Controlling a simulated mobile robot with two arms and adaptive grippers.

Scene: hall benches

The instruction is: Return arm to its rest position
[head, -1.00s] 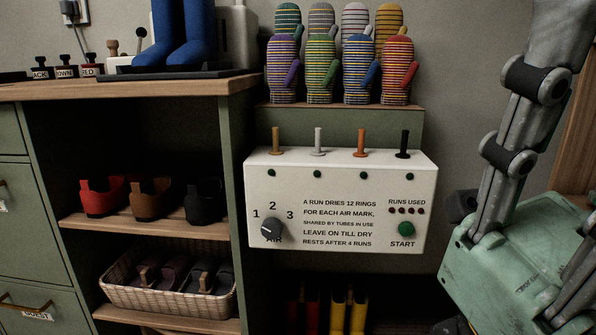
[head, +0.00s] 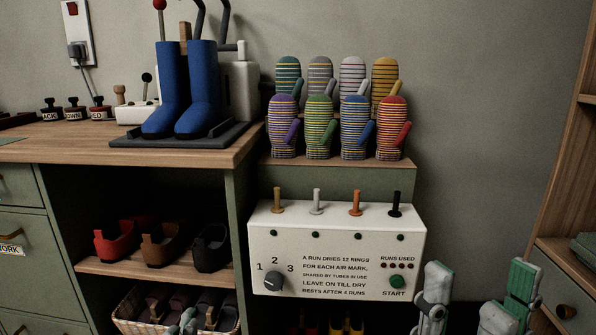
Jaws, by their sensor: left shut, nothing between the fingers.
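My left gripper (head: 185,322) shows only as small grey and green tips at the bottom edge, in front of the wicker basket. Its fingers are shut with nothing between them, and the rest of that arm is below the frame. My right gripper (head: 476,295) rises from the bottom right, its two grey and green fingers wide apart and nothing seen between them. It is in front of the dark floor area, right of the white dryer box (head: 330,215). The rest of the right arm is out of frame.
Blue boots (head: 197,95) stand on a dark tray (head: 150,143) on the wooden counter. Several striped mittens (head: 320,135) stand above the dryer box. Shoes (head: 160,246) sit on the shelf above the basket (head: 130,318). A wooden cabinet (head: 570,200) borders the right.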

